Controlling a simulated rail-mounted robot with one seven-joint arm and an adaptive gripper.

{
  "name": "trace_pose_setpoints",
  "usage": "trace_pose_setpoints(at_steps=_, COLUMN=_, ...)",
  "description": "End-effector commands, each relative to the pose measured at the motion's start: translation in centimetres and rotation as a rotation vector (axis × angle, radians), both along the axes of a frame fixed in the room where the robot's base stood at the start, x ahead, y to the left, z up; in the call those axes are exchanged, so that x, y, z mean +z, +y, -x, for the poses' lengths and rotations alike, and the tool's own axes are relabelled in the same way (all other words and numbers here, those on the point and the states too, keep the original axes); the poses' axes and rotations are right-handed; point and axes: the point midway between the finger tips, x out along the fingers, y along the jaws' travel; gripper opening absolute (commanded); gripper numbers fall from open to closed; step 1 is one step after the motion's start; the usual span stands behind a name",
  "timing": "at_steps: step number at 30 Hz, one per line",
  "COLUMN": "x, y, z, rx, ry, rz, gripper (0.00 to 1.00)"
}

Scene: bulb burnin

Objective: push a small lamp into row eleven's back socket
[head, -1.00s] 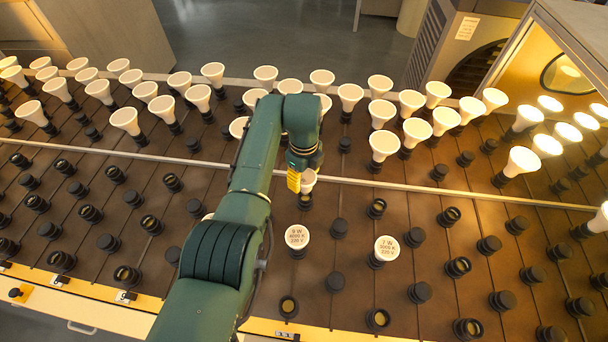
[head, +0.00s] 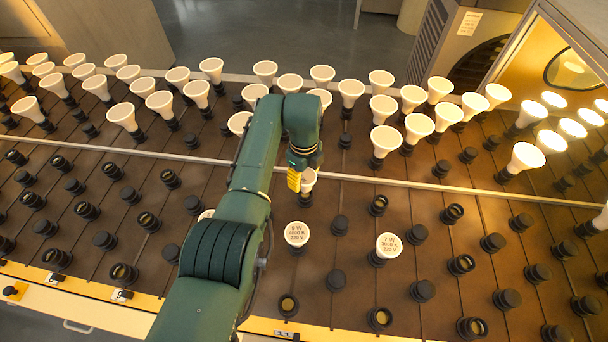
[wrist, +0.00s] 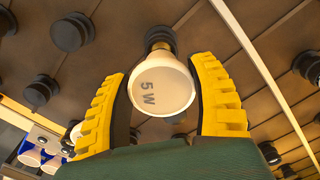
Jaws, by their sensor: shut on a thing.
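My gripper (head: 305,180) is shut on a small white lamp (wrist: 162,86), whose face reads "5 W" in the wrist view. Yellow ribbed fingers stand on either side of it. The lamp's narrow end points away from the wrist camera, at a dark socket (wrist: 158,36); I cannot tell how deep it sits. In the head view the lamp (head: 309,180) is partly behind the gripper, with the socket (head: 305,199) just below it. The socket lies behind a lamp marked "9 W" (head: 297,234), in line with the label 11 (head: 284,334) on the front edge.
A "7 W" lamp (head: 389,245) stands to the right. Empty dark sockets (head: 340,225) surround it. A pale rail (head: 400,186) runs behind my gripper, with many white lamps beyond it. Lit lamps (head: 526,157) stand at right by a glowing cabinet (head: 560,60).

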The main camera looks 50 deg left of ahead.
Motion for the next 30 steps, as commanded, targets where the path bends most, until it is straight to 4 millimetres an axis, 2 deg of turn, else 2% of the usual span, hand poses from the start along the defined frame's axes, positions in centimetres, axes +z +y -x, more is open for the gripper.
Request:
trace_pose_setpoints(at_steps=21, x=-2.3, y=0.0, z=0.0, rx=0.000, ry=-0.001, rz=0.000, gripper=0.24)
trace_pose_setpoints(at_steps=22, x=-2.1, y=0.0, z=0.0, rx=0.000, ry=-0.001, rz=-0.001, gripper=0.66)
trace_pose_setpoints(at_steps=26, x=-2.1, y=0.0, z=0.0, rx=0.000, ry=-0.001, rz=0.000, gripper=0.91)
trace_pose_setpoints(at_steps=30, x=-2.1, y=0.0, z=0.0, rx=0.000, ry=-0.001, rz=0.000, gripper=0.93)
